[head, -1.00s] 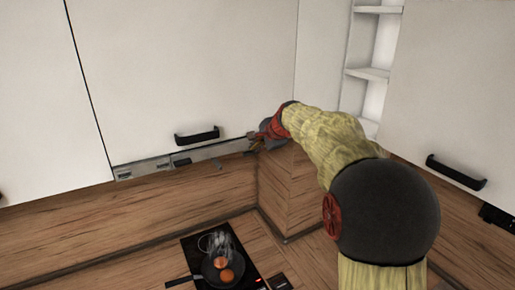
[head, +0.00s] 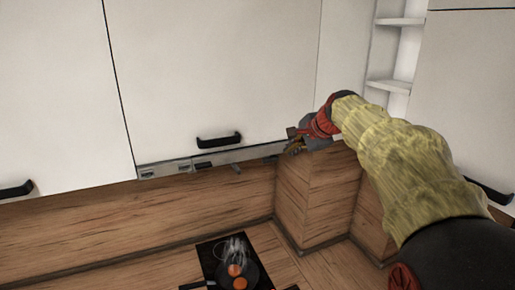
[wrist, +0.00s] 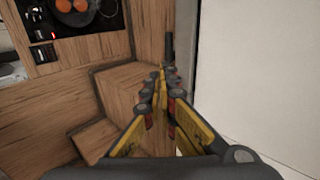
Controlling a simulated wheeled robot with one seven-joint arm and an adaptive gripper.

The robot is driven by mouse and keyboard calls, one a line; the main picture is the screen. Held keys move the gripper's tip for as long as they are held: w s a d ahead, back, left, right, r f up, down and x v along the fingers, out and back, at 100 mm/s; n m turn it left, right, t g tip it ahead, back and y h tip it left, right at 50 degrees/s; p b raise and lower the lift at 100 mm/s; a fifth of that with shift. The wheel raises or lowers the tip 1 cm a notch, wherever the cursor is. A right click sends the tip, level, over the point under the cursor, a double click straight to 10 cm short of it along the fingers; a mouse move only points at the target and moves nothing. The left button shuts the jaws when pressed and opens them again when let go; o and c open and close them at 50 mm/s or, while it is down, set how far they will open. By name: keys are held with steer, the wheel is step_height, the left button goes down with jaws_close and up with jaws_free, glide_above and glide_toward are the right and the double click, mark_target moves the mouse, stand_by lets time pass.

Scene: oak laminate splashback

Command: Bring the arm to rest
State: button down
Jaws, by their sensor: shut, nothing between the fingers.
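My gripper (head: 296,141) is shut and empty. In the head view it is at the right end of the metal strip under the white wall cabinet, in front of the wooden corner block. My yellow-sleeved arm reaches to it from the lower right. In the wrist view my gripper (wrist: 162,72) points away from the camera with its yellow and dark fingers together. A pale cabinet face (wrist: 260,70) stands close on its right. I cannot tell whether the fingers touch anything.
A black hob (head: 232,262) holds a steaming pan with orange-red round food. White cabinet doors with black handles (head: 219,140) line the wall above. A metal strip (head: 165,170) runs below them. Open shelves (head: 398,50) stand at the right. The wooden corner block (head: 315,190) juts out below my gripper.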

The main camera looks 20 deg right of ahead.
steer(key=shift+s+r, duration=0.1)
steer(key=s+a+f+n+g+b, duration=0.1)
steer(key=s+a+f+n+b, duration=0.5)
steer(key=s+f, duration=0.5)
steer(key=s+a+f+n+g+b, duration=0.1)
steer(key=s+a+f+n+b, duration=0.5)
steer(key=f, duration=1)
steer(key=s+a+f+n+g+b, duration=0.1)
steer(key=s+a+f+n+b, duration=0.5)
steer(key=s+a+f+b, duration=0.4)
steer(key=shift+s+a+f+g+b, duration=0.4)
steer(key=shift+s+a+f, duration=0.6)
steer(key=shift+s+f, duration=1.65)
steer(key=shift+s+r, duration=0.55)
